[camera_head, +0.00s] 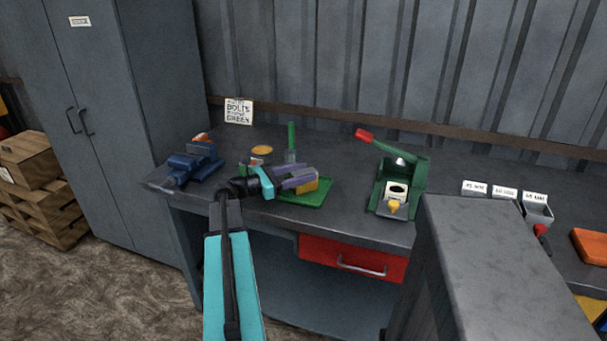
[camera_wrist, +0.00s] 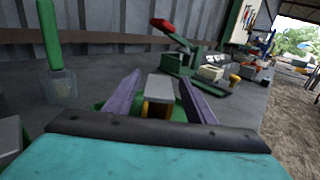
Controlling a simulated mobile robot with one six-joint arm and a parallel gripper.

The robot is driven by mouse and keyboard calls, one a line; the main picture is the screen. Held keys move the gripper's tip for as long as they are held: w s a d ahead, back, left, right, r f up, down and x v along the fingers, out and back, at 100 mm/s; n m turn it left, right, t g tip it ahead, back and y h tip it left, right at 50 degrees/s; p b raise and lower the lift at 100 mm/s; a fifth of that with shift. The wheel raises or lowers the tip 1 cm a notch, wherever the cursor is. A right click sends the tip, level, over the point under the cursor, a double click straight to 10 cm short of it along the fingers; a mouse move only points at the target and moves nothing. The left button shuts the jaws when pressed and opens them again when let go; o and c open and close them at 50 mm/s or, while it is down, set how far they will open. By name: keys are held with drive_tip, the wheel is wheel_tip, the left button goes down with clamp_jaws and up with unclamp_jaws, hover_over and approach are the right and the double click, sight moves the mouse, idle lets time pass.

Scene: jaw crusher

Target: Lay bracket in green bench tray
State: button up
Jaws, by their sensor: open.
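The green bench tray (camera_head: 318,197) lies on the workbench left of the green lever press. A small piece with a yellow side (camera_head: 306,185), which seems to be the bracket, is at the tray; in the wrist view it shows a grey top (camera_wrist: 160,90) and a yellow-orange side. My gripper (camera_head: 312,175) is low over the tray. Its purple fingers are open, one on each side of the piece, as the wrist view (camera_wrist: 159,84) also shows. I cannot tell whether the fingers touch it. The fingers hide part of the piece and tray.
A blue vise (camera_head: 192,163) stands left on the bench. A clear holder with a green-handled tool (camera_head: 291,142) is behind the tray. The green press (camera_head: 418,180) with its red-tipped lever stands to the right. A grey block-like surface (camera_head: 490,260) rises in the right foreground.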

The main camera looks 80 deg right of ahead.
drive_tip(key=v, duration=1.1)
drive_tip(key=shift+a+b, duration=0.1)
drive_tip(key=shift+b, duration=0.25)
